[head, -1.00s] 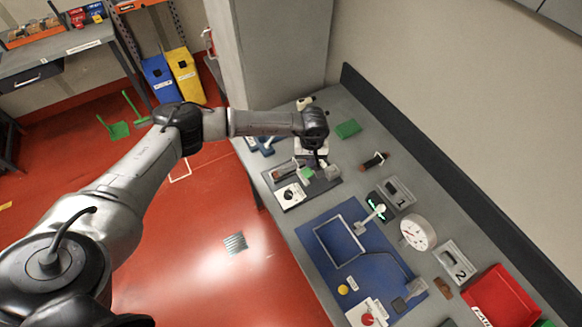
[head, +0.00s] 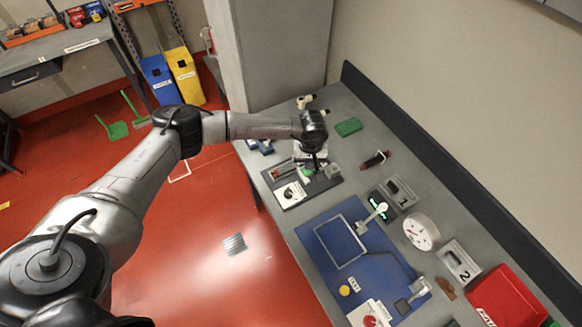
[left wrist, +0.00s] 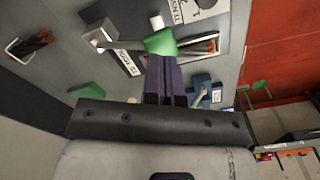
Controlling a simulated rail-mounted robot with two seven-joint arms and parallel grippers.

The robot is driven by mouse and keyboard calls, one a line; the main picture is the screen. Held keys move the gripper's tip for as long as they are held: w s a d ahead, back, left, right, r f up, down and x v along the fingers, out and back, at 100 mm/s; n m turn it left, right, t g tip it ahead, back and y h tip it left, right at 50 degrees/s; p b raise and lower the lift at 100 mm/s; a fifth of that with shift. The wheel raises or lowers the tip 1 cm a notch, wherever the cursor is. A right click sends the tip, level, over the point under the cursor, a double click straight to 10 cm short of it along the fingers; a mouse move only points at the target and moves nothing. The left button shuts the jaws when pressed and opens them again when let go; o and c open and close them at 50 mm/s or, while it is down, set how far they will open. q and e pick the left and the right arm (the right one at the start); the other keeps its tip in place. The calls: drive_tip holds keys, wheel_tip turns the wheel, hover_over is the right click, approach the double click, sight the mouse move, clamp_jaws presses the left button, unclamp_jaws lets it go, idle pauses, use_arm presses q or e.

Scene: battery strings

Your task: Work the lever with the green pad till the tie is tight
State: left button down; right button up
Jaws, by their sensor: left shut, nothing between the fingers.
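The lever's green pad (left wrist: 161,41) shows large in the left wrist view, with the lever's metal bar (left wrist: 125,45) running left from it to a grey block (left wrist: 98,37). In the head view the green pad (head: 307,174) is partly hidden below my left wrist. The tensioner stands on a dark base plate (head: 287,207) with a white dial card (head: 291,194). My left gripper (left wrist: 162,60) is shut and empty, its fingertips at the green pad, seemingly touching it. The tie itself cannot be made out clearly. My right gripper is not in view.
A blue mat (head: 338,281) with a wire frame lies to the right on the grey bench. A round gauge (head: 421,231), a red bin (head: 502,297), a green block (head: 348,127) and a small dark-handled item (head: 375,160) stand around. A wall rises behind the bench.

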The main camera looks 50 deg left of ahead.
sight(306, 173)
use_arm(q)
drive_tip(key=shift+s+f+b, duration=0.2)
drive_tip(key=shift+f+b, duration=0.8)
drive_tip(key=shift+f, duration=0.4)
drive_tip(key=shift+s+f+b, duration=0.1)
drive_tip(key=shift+f+b, duration=0.75)
drive_tip(key=shift+f, duration=0.2)
drive_tip(key=shift+s+a+f+b, duration=0.1)
drive_tip(key=shift+s+f+b, duration=0.05)
drive_tip(key=shift+f+b, duration=0.95)
drive_tip(key=shift+f, duration=0.1)
drive_tip(key=shift+r+p, duration=0.65)
drive_tip(key=shift+r, duration=0.15)
drive_tip(key=shift+w+r+p, duration=0.15)
drive_tip(key=shift+r+p, duration=0.3)
drive_tip(key=shift+r, duration=0.45)
drive_tip(key=shift+w+r+p, duration=0.15)
drive_tip(key=shift+r+p, duration=0.3)
drive_tip(key=shift+r, duration=0.4)
drive_tip(key=shift+w+r+p, duration=0.15)
drive_tip(key=shift+r+p, duration=0.45)
drive_tip(key=shift+r, duration=0.65)
drive_tip(key=shift+w+r+p, duration=0.1)
drive_tip(key=shift+r+p, duration=0.45)
drive_tip(key=shift+r, duration=0.7)
drive_tip(key=shift+f, duration=0.15)
